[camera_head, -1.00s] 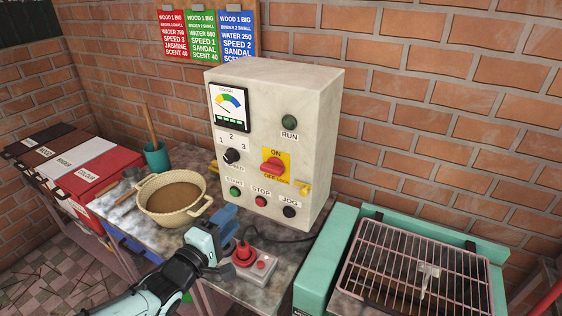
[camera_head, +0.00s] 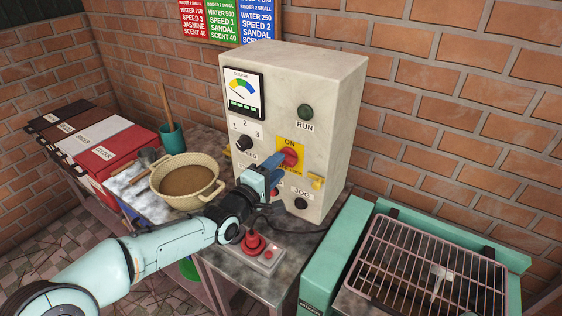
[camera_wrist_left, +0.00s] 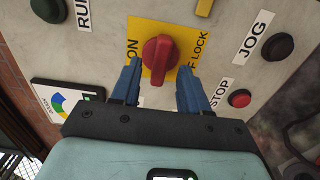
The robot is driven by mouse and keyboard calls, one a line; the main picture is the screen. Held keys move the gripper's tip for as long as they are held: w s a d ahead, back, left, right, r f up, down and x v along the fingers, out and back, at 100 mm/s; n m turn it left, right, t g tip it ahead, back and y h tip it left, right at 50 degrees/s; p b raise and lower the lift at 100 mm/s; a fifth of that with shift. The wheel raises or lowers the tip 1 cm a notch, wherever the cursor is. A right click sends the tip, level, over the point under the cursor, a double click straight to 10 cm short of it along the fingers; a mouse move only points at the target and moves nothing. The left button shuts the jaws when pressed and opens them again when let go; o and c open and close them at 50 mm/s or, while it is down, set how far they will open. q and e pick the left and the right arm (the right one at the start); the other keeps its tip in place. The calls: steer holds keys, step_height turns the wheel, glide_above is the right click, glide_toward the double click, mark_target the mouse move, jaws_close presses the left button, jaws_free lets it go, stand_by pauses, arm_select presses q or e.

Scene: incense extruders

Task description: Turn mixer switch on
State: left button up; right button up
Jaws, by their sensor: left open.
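The mixer switch is a red rotary knob (camera_head: 289,157) on a yellow ON/OFF plate (camera_head: 296,145), on the front of a pale control box (camera_head: 330,80). In the left wrist view the red knob (camera_wrist_left: 160,58) shows between and just beyond my left gripper's blue fingers. My left gripper (camera_head: 276,165) is open, its fingertips close to the plate on either side of the knob; I cannot tell whether they touch it. The word ON is at the left of the knob in the wrist view, OFF LOCK at the right. My right gripper is not in view.
The panel also has a speed dial (camera_head: 243,143), a RUN lamp (camera_head: 306,111) and a JOG button (camera_head: 301,203). A bowl of brown stuff (camera_head: 186,178) stands left of the box. A red plunger-like control (camera_head: 253,243) sits below my arm. A grill rack (camera_head: 430,262) stands at right.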

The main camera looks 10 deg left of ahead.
arm_select(q)
steer(key=x, duration=0.2)
steer(key=shift+w+d, duration=0.1)
steer(key=shift+w, duration=0.25)
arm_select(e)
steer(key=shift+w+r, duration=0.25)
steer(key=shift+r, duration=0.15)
arm_select(q)
jaws_close()
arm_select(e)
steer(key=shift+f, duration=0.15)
